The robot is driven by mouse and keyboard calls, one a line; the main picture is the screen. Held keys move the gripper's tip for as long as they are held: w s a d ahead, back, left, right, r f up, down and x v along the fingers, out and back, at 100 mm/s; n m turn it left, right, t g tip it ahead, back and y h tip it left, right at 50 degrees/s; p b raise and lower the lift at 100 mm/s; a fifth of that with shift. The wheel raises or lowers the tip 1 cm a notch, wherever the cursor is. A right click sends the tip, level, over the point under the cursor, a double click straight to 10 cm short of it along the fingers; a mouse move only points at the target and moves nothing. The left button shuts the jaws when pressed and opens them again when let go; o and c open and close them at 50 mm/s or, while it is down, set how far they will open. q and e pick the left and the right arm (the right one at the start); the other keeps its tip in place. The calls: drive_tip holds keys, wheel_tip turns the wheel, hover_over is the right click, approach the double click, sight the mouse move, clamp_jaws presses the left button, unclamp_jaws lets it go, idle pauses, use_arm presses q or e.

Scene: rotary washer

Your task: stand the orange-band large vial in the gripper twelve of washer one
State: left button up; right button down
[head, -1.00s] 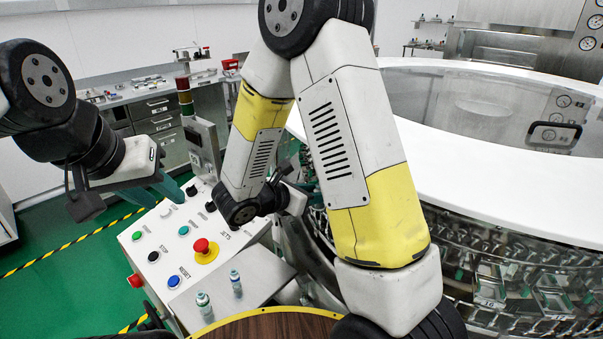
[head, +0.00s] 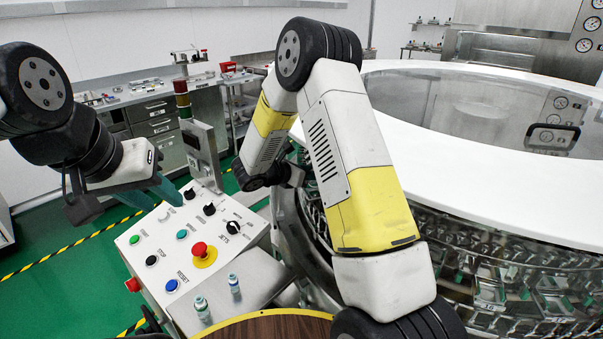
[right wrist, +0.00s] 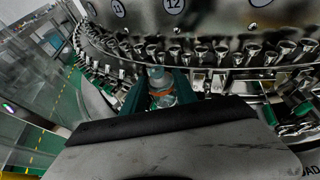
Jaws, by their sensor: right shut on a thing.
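The orange-band large vial (right wrist: 161,92) is clear with an orange ring and sits between the green fingers of my right gripper (right wrist: 158,84), which is shut on it. In the right wrist view the vial is just in front of the washer's row of metal grippers, below the round number plate 12 (right wrist: 173,5). I cannot tell whether the vial touches a washer gripper. In the head view my right gripper is mostly hidden behind my arm. My left gripper (head: 165,192) hangs over the control panel; its finger opening is not clear.
The control panel (head: 150,232) with buttons and a red emergency stop (head: 202,252) stands at left. Two other vials, a larger one (head: 202,306) and a smaller one (head: 233,284), stand on the metal shelf beside it. The washer's white ring (head: 480,160) fills the right.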

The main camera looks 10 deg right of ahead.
drive_tip(key=shift+f, duration=1.15)
drive_tip(key=shift+f, duration=0.15)
drive_tip(key=c, duration=1)
unclamp_jaws()
drive_tip(key=shift+o, duration=0.2)
drive_tip(key=shift+s+a+r, duration=0.1)
drive_tip(key=shift+a+r, duration=0.1)
drive_tip(key=shift+r, duration=0.05)
drive_tip(key=v, duration=1.1)
drive_tip(key=shift+a, duration=0.25)
drive_tip(key=shift+s+r, duration=0.1)
drive_tip(key=shift+s, duration=0.05)
